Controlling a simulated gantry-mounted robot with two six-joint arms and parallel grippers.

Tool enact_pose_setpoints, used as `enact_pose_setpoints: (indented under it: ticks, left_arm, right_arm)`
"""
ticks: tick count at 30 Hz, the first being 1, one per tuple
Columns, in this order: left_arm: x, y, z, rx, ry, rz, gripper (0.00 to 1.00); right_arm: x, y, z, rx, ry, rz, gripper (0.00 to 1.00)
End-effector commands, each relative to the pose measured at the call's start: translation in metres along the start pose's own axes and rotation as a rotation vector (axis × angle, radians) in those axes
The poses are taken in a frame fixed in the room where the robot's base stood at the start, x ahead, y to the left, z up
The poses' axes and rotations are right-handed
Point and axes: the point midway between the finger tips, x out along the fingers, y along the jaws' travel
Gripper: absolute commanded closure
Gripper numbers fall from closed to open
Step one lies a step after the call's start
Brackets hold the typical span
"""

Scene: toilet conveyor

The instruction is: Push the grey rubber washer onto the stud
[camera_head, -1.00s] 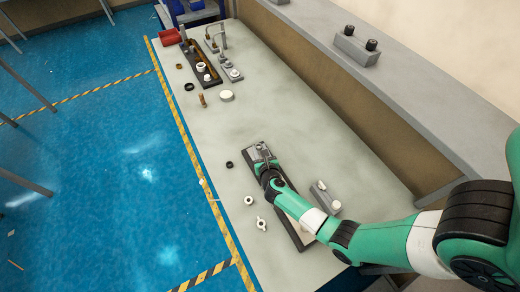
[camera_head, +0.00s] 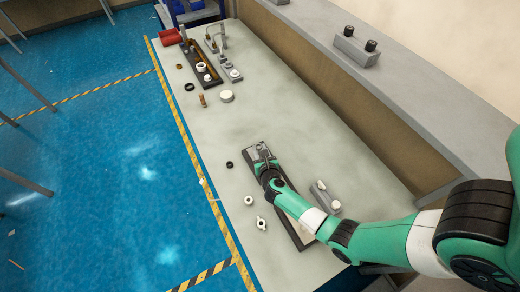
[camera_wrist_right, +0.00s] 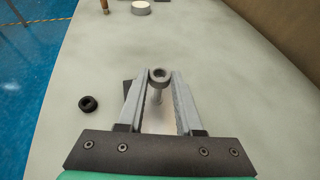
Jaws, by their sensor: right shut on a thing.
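My right gripper (camera_wrist_right: 159,83) points down over the near dark tray, its two fingers closed on a grey ring, the grey rubber washer (camera_wrist_right: 159,73). A thin pale upright post, which looks like the stud (camera_wrist_right: 157,96), shows just below the washer between the fingers. I cannot tell whether the washer is around the stud or only above it. In the head view my right gripper (camera_head: 263,163) is at the far end of the tray (camera_head: 304,240), and the washer is too small to make out there. My left gripper is not in view.
A black ring (camera_head: 229,164) lies left of the tray, with a white ring (camera_head: 249,200) and a white winged nut (camera_head: 261,224) nearer. A grey block with white knobs (camera_head: 325,197) is to the right. Another filled tray (camera_head: 207,77) stands farther back. The table's middle is clear.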

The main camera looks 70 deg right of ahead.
Motion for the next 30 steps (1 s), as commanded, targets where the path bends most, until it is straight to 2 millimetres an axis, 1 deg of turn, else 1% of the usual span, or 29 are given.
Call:
enact_pose_setpoints:
  ticks: [6, 30]
  left_arm:
    - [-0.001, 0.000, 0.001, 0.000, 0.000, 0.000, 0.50]
    - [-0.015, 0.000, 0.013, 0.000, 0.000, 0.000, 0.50]
  right_arm:
    - [0.001, 0.000, -0.001, 0.000, 0.000, 0.000, 1.00]
    - [0.008, 0.000, -0.020, 0.000, 0.000, 0.000, 1.00]
